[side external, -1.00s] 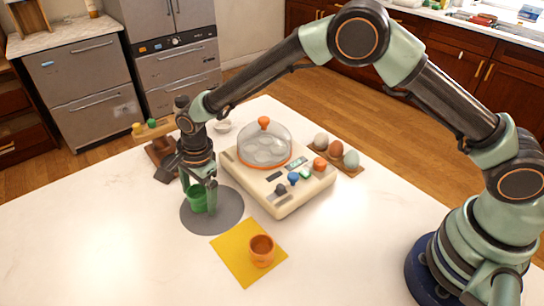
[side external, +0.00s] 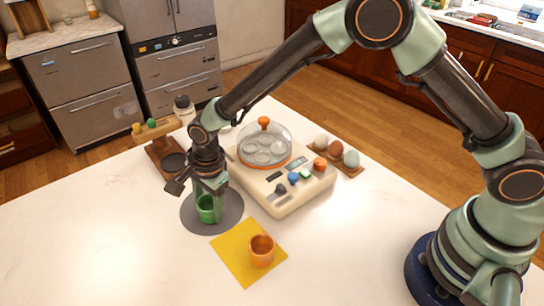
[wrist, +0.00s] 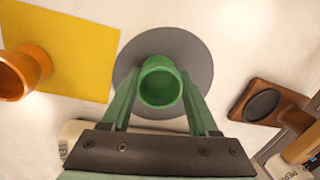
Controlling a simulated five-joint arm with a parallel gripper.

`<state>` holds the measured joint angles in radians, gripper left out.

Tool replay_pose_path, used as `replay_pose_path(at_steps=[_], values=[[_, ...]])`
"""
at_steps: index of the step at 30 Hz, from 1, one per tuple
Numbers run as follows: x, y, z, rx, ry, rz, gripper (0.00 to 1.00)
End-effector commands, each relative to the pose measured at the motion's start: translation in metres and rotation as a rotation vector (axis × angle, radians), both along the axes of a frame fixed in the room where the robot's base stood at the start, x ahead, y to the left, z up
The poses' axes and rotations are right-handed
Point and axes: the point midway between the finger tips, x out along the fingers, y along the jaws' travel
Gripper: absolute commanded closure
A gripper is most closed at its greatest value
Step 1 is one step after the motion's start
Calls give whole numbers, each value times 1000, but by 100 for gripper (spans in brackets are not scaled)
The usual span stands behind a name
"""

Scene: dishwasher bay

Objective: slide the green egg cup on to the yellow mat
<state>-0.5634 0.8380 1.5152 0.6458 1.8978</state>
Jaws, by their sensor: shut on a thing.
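The green egg cup (side external: 207,209) stands upright on the round grey mat (side external: 230,220), towards the side nearer the yellow mat. My gripper (side external: 211,198) is shut on it, one finger on each side. In the wrist view the cup (wrist: 160,84) shows between the two green fingers, open top facing the camera, with the grey mat (wrist: 192,58) around it. The yellow mat (side external: 230,255) lies just in front and to the right of the grey mat; it also shows in the wrist view (wrist: 85,45). The cup is apart from the yellow mat.
An orange egg cup (side external: 261,251) stands on the right part of the yellow mat. A cream egg cooker (side external: 285,203) with a clear domed lid stands behind to the right. A wooden egg holder (side external: 335,157) lies beyond it. The tabletop in front is clear.

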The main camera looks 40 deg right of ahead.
Motion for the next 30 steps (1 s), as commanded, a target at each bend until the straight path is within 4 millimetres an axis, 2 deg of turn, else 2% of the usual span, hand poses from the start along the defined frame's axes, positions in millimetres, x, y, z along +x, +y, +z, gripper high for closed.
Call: replay_pose_path(at_steps=[18, 24, 30], values=[[-68, -4, -1, 6, 9, 3, 96], [-83, -5, -1, 7, 12, 3, 96], [-90, -6, -1, 8, 11, 3, 96]])
